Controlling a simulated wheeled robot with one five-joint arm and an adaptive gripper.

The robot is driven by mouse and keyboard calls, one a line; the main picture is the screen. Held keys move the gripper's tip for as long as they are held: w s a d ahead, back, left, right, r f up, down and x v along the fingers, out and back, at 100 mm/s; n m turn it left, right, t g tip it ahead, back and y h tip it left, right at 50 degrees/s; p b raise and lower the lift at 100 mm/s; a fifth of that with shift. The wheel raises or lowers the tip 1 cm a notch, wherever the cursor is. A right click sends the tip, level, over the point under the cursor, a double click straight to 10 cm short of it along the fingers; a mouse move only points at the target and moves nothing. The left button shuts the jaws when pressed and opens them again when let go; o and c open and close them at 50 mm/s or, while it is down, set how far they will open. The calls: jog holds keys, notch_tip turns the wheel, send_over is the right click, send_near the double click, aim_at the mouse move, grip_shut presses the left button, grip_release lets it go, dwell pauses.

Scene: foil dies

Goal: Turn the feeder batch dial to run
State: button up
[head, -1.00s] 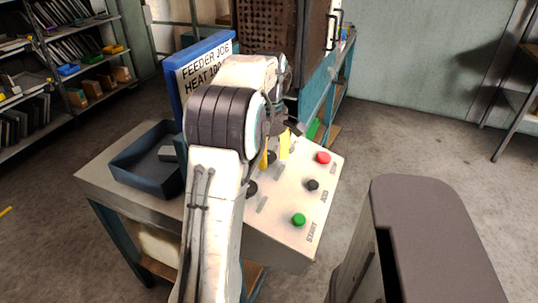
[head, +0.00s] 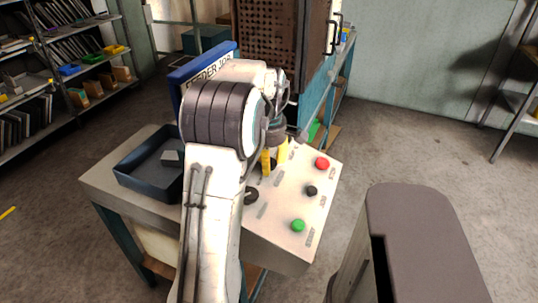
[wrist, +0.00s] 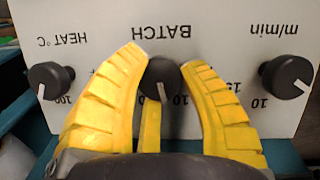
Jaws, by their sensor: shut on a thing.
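The batch dial (wrist: 163,76) is a black round knob under the upside-down label BATCH in the wrist view. A white mark on it points down in the picture. My gripper (wrist: 162,60) has yellow ribbed fingers, one on each side of the dial, shut on it. In the head view my gripper (head: 275,160) is low over the control panel (head: 285,232), and my arm and fingers hide most of the dial. The finger in the middle hides part of the scale below the dial, and I cannot read a run mark.
Black knobs stand on both sides, one by HEAT °C (wrist: 50,79) and one by m/min (wrist: 286,76). The panel also has a red button (head: 322,163), a black button (head: 311,190) and a green button (head: 298,226). A dark tray (head: 140,172) sits at left.

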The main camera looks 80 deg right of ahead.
jog(key=shift+f+n+h, duration=0.1)
jog(key=shift+n+h, duration=0.3)
jog(key=shift+n, duration=1.1)
jog(key=shift+a, duration=0.1)
jog(key=o, duration=1.2)
notch_tip(320, 180, up, 12)
jog(key=a, duration=0.1)
jog(key=shift+a, duration=0.4)
jog(key=shift+o, duration=0.2)
